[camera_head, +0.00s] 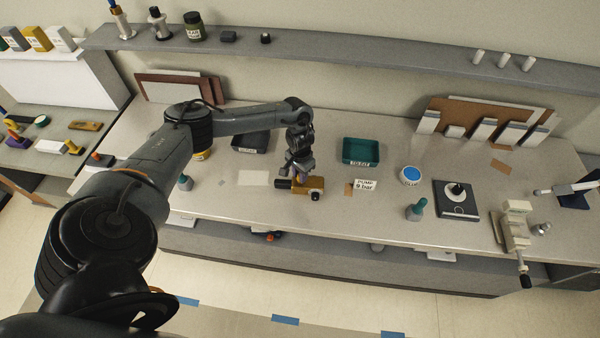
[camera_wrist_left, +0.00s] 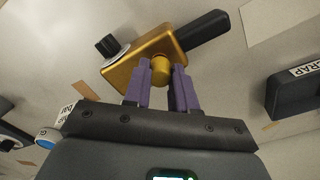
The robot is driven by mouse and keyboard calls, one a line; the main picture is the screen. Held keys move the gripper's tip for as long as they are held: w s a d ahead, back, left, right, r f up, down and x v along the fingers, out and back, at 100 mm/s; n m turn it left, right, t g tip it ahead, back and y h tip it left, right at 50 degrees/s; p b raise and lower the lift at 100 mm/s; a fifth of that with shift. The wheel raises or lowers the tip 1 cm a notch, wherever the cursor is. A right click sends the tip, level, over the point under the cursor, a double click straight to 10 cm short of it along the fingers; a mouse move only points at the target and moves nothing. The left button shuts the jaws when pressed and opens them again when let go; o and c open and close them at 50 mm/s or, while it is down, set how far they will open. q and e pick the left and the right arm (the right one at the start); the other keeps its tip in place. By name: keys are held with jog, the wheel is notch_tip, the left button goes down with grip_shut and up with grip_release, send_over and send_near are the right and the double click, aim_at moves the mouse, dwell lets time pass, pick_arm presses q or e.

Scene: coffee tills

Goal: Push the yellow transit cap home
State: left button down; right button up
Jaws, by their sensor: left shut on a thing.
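The gold pump body (camera_head: 317,185) lies on the bench below my left gripper (camera_head: 299,168) in the head view. In the left wrist view the gold body (camera_wrist_left: 130,72) has a black cylinder (camera_wrist_left: 205,32) on one end and a black knob (camera_wrist_left: 106,45) on another side. The yellow cap (camera_wrist_left: 161,71) sits at the body's near edge, between the purple fingers of my left gripper (camera_wrist_left: 162,80). The gripper is shut on the cap. The fingers hide its sides, and I cannot tell how deep it sits. My right gripper is not in view.
A black tray (camera_head: 251,142) stands behind left, a teal tray (camera_head: 361,151) behind right. A "PUMP 9 bar" card (camera_head: 365,185), a blue-topped tub (camera_head: 410,174) and a green bottle (camera_head: 416,210) are to the right. The bench front near the pump is clear.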

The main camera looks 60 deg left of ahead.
pick_arm(q)
jog(key=shift+f, duration=0.45)
jog(key=c, duration=0.8)
grip_release()
jog(key=shift+c, duration=0.2)
notch_tip(320, 180, up, 10)
jog(key=shift+f, duration=0.2)
jog(key=shift+r+p, duration=0.3)
jog(key=shift+r, duration=0.35)
